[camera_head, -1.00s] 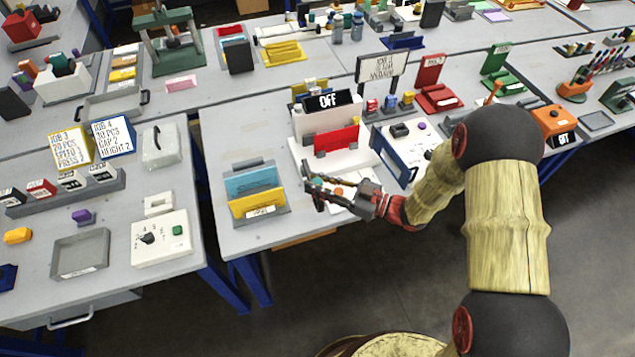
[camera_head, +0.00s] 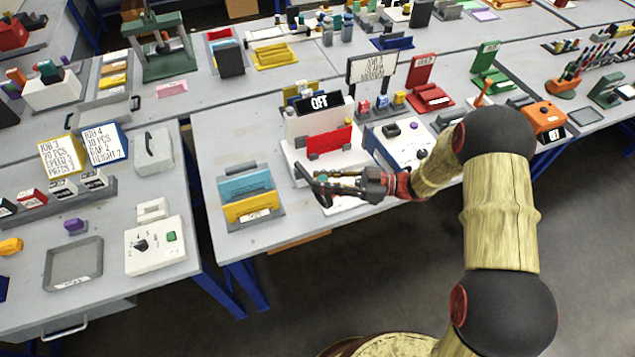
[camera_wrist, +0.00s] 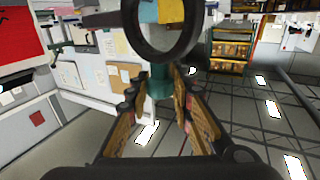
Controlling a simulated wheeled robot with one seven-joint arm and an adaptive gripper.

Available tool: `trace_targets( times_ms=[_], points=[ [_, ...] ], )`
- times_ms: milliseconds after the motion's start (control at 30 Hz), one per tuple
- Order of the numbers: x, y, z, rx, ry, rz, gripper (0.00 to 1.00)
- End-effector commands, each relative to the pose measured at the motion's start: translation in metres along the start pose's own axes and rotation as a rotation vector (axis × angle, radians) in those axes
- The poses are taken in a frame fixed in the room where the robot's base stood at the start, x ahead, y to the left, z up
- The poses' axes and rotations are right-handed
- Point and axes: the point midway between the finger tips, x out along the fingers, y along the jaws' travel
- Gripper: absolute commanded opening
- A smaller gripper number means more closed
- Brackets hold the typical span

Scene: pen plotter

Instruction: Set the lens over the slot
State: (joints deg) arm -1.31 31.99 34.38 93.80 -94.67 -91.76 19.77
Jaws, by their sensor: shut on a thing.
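My gripper (camera_head: 340,184) is in front of the white plotter-like machine (camera_head: 290,160) with the OFF display, above its front edge. In the wrist view its two fingers (camera_wrist: 158,92) are closed on the short teal handle of the lens (camera_wrist: 160,57), a dark round ring. The ring stands out beyond the fingertips, and blue and yellow pieces show through it. In the head view the lens is small and dark at the fingertips, and its exact tilt is unclear. I cannot make out the slot in either view. The arm and fingers cover part of the machine's front.
A rack with blue and yellow plates (camera_head: 247,197) stands left of the machine. A red plate (camera_head: 328,143) stands upright on the machine. A white panel with dark knobs (camera_head: 408,150) is at its right. The table's front edge lies close below my gripper.

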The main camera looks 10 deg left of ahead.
Motion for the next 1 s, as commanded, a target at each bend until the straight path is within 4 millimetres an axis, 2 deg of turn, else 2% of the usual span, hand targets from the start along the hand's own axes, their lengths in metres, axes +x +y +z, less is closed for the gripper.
trace_targets(
  times_ms=[267,300,600,867,1000],
  points=[
    [-0.0004,0.0013,-0.0012,-0.003,-0.001,-0.002,0.0],
    [-0.0004,0.0013,-0.0012,-0.003,-0.001,-0.002,0.24],
    [-0.0002,0.0005,-0.0004,-0.001,-0.001,-0.002,0.41],
    [-0.0004,0.0003,-0.0001,0.0,-0.001,-0.002,0.41],
    [-0.0072,0.0006,0.0,0.0,-0.001,-0.001,0.41]
  ],
)
